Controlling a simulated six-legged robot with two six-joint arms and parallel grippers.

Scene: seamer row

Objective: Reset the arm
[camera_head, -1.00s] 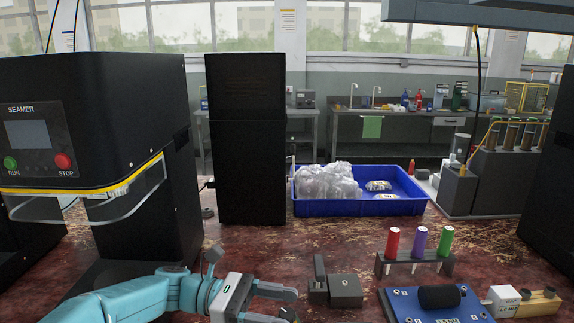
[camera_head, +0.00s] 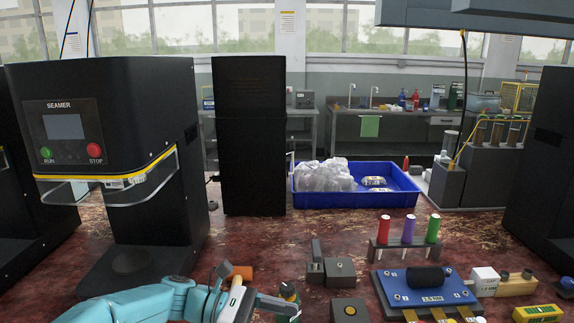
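My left arm, teal, comes in along the bottom left. Its grey and white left gripper (camera_head: 270,315) is at the bottom edge, pointing right. One grey finger shows; the other is cut off by the frame. The fingers stood apart a second ago, and the visible one still sits at the side of the palm. A small dark thing with green and yellow (camera_head: 289,292) is beside the fingertip; I cannot tell whether they touch. My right gripper is not in view.
A black seamer (camera_head: 105,150) stands at left. A blue tray (camera_head: 350,201) holds clear bags and packets. A rack (camera_head: 402,252) holds red, purple and green cylinders. A blue fixture board (camera_head: 395,292), a grey block (camera_head: 340,270) and a yellow block (camera_head: 538,314) lie at right.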

